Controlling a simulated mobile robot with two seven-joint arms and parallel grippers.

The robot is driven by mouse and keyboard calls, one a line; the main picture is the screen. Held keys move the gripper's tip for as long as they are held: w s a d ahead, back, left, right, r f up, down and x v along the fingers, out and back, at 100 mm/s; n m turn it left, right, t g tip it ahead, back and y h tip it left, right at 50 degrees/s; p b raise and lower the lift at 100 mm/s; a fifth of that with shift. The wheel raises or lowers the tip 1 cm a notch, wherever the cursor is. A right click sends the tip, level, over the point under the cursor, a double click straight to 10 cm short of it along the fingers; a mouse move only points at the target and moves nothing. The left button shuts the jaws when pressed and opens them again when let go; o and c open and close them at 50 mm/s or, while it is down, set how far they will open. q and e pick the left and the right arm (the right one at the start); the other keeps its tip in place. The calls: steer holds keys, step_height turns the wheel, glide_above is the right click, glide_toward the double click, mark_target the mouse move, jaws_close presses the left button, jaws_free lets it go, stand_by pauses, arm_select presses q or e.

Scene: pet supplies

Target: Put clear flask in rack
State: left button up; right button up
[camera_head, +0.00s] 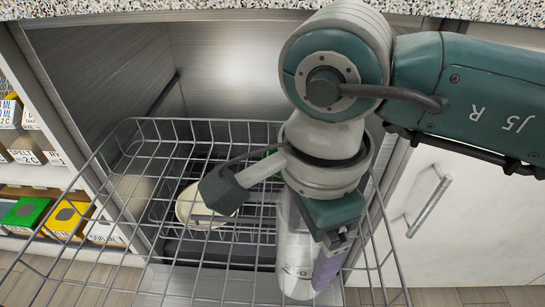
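A clear flask (297,255), see-through with a pale shiny lower end, hangs roughly upright below my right gripper, over the front right part of the wire rack. The wire rack (243,125) is a grey pulled-out dishwasher basket. My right gripper (328,262) comes in from the right and points down over the rack's right side. It appears shut on the flask, though its wrist hides part of the grip. I cannot tell whether the flask's base touches the rack's wires. My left gripper is not in view.
A cream bowl (197,207) sits in the rack's middle, and a beige round thing (132,190) shows at its left. Shelves with boxes, including a yellow box (67,219), stand at the left. A white cabinet door (470,210) with a handle is at the right. A speckled counter (150,10) runs above.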

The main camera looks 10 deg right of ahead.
step_height(320, 180, down, 4)
steer(key=shift+b, duration=0.7)
steer(key=shift+f, duration=0.2)
steer(key=o, duration=1.2)
steer(key=shift+r, duration=0.1)
